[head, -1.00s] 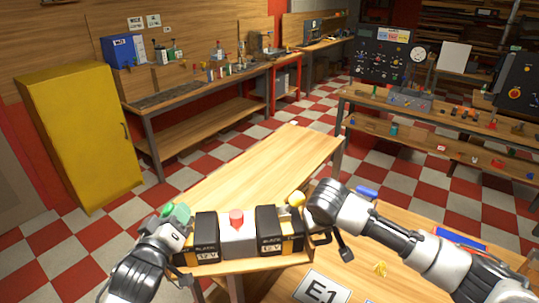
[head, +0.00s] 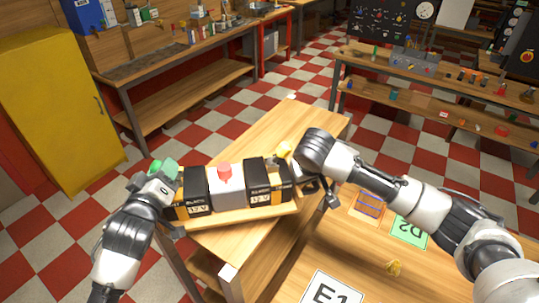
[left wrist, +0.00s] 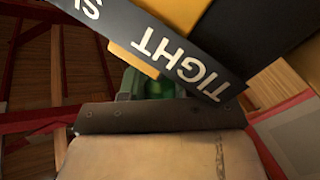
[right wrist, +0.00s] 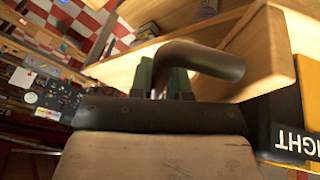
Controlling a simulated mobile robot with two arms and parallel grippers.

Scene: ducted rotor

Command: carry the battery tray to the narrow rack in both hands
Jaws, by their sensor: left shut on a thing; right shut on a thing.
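The battery tray (head: 240,218) is a light wooden tray. In the right wrist view a dark bent handle (right wrist: 205,58) runs to the green fingers. The tray looks near level, over a narrow wooden rack (head: 290,118) with a lower shelf; I cannot tell whether they touch.
A wooden table with an E1 sheet (head: 330,290) and a green D2 sheet (head: 410,231) is at front right. A yellow cabinet (head: 55,115) and a workbench (head: 180,75) stand at left. Checkered floor is open behind the narrow rack.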

